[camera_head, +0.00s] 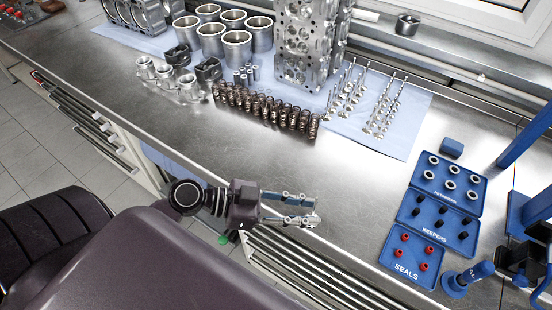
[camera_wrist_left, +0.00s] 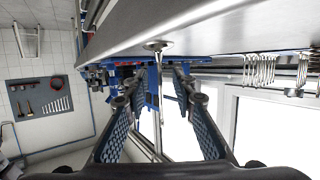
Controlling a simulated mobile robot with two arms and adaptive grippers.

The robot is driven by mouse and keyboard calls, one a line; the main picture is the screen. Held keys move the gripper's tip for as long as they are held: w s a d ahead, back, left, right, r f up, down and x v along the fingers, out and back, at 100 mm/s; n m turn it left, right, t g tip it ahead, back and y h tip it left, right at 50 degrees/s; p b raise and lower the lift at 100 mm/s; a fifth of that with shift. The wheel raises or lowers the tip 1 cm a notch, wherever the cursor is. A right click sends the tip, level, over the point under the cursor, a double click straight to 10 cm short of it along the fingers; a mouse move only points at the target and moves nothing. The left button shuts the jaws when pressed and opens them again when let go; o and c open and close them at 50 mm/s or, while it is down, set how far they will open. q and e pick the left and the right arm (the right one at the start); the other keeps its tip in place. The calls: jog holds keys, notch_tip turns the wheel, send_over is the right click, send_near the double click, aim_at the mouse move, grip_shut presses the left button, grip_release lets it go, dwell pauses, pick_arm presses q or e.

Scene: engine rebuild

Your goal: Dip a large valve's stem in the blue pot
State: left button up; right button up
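Several valves stand in two groups on the blue mat, smaller ones (camera_head: 345,92) and others to their right (camera_head: 384,105). A single valve (camera_wrist_left: 158,46) shows in the left wrist view, its long thin stem running between the fingers of my left gripper (camera_wrist_left: 156,95). In the head view its pale head seems to show (camera_head: 313,220) by the fingertips. My left gripper (camera_head: 305,209) is low over the bench's front edge, its fingers apart with gaps beside the stem. My right gripper is out of view.
A blue tray (camera_head: 412,256) of seals, keepers and retainers lies left of the pot. Springs (camera_head: 265,112), a cylinder head (camera_head: 308,45) and cylinder liners (camera_head: 237,47) stand at the back. A blue fixture (camera_head: 530,205) rises at right. The middle of the bench is clear.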

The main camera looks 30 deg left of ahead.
pick_arm(q)
jog(key=v, duration=1.1)
jog(key=shift+s+a, duration=0.2)
jog(key=shift+a, duration=0.05)
